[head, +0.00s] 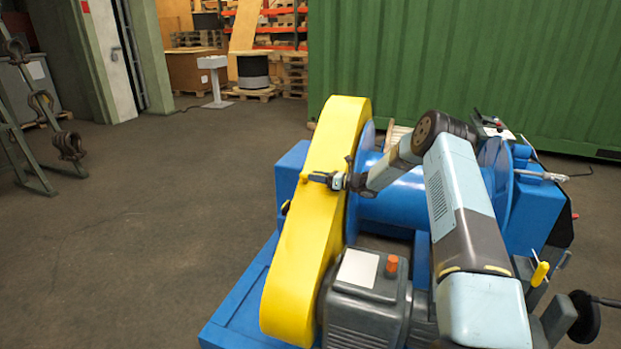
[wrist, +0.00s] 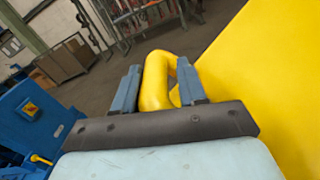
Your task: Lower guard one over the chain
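Guard one is a long yellow cover (head: 318,200) in the head view, running from beside the blue drum down past the grey motor. It also fills the right of the wrist view (wrist: 262,85). The chain does not show; whether the guard is fully seated cannot be told.
The blue drum (head: 395,200) and the grey motor (head: 365,295) with an orange knob stand right of the guard. The blue base frame (head: 240,300) sticks out at lower left. A green container wall (head: 460,60) is behind.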

